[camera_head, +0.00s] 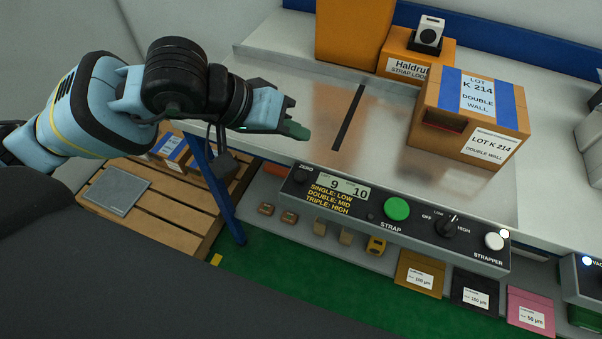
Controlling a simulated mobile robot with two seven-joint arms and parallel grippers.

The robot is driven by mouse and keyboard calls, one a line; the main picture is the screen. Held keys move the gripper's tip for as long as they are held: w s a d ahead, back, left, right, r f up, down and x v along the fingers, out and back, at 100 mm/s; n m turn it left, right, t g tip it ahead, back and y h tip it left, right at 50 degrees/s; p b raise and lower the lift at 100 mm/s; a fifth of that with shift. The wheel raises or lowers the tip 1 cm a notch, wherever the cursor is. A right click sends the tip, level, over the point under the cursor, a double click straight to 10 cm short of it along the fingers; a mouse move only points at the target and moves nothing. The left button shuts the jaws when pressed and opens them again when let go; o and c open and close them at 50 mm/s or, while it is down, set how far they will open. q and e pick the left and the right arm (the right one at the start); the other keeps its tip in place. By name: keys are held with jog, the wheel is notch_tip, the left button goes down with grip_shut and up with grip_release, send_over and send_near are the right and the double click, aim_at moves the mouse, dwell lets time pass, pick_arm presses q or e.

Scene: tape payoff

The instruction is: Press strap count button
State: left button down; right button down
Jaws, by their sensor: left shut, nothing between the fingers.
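The dark strapper panel (350,217) runs along the front edge of the metal worktop. It has a round green button (397,209) labelled STRAP, a black ZERO button (300,174), a black OFF/LOW/HIGH knob (446,225) and a white button (494,241) near STRAPPER. Its lit display (345,189) shows 9 and 10, with yellow text below: single low, double mid, triple high. My left gripper (298,131) is shut and empty, above the worktop's left part. It is apart from the panel, up and left of the green button. My right gripper is out of view.
A carton (465,117) marked LOT K 214 DOUBLE WALL sits on the worktop right of a dark slot (348,117). Another carton (416,55) stands behind it. Coloured pouches (420,273) hang or stand below the panel. The worktop around the slot is clear.

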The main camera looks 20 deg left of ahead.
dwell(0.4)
pick_arm(q)
jog(key=b, duration=0.5)
send_over(295, 178)
notch_tip(295, 178, down, 8)
jog(key=shift+f, duration=0.4)
dwell(0.5)
dwell(0.8)
